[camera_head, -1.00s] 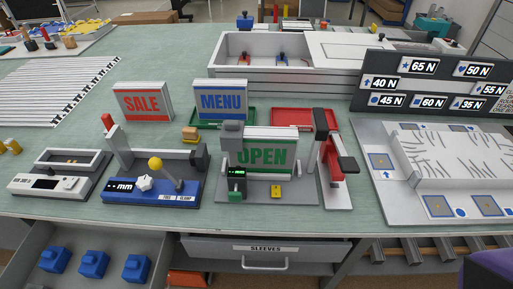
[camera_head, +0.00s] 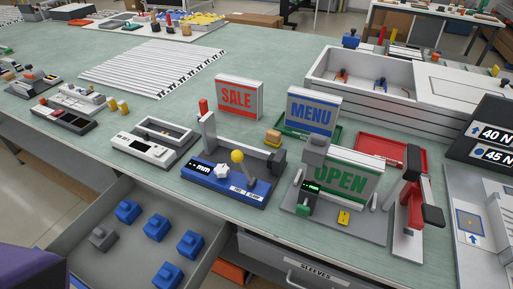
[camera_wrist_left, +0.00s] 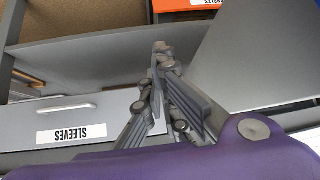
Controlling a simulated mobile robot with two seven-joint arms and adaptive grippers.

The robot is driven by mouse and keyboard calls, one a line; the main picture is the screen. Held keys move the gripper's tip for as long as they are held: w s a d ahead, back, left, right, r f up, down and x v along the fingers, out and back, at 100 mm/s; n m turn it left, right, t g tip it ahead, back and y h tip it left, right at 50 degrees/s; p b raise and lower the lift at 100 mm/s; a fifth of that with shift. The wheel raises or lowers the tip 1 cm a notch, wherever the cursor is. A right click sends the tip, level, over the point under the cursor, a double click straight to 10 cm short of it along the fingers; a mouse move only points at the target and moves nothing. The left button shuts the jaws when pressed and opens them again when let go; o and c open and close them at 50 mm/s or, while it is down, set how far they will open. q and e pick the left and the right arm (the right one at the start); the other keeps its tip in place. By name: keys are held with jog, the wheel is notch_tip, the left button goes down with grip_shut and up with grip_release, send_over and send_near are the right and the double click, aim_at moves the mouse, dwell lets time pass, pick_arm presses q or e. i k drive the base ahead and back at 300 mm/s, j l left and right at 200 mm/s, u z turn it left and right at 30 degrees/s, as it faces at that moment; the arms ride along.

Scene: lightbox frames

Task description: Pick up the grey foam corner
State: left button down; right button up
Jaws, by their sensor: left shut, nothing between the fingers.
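The grey foam corner (camera_head: 102,237) lies at the left side of an open drawer (camera_head: 212,262), beside several blue foam corners such as this one (camera_head: 127,211). It looks like a small block with a raised top. My left gripper (camera_wrist_left: 160,50) shows in the left wrist view. Its fingers are shut with nothing between them, in front of the closed drawer labelled SLEEVES (camera_wrist_left: 70,120). The grey corner is not seen in that view. My right gripper is in neither view.
The table above the drawer carries a blue clamp fixture (camera_head: 222,182), a grey-white device (camera_head: 150,148), SALE (camera_head: 238,97), MENU (camera_head: 312,112) and OPEN (camera_head: 340,181) signs. An orange item (camera_wrist_left: 186,5) shows at the top of the wrist view.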

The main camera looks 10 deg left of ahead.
aim_at(104, 237)
jog(key=k+u, duration=0.15)
jog(key=u, duration=0.25)
jog(key=k+j+u, duration=0.1)
jog(key=u, duration=0.3)
jog(key=i+j+u, duration=0.1)
jog(key=u, duration=0.2)
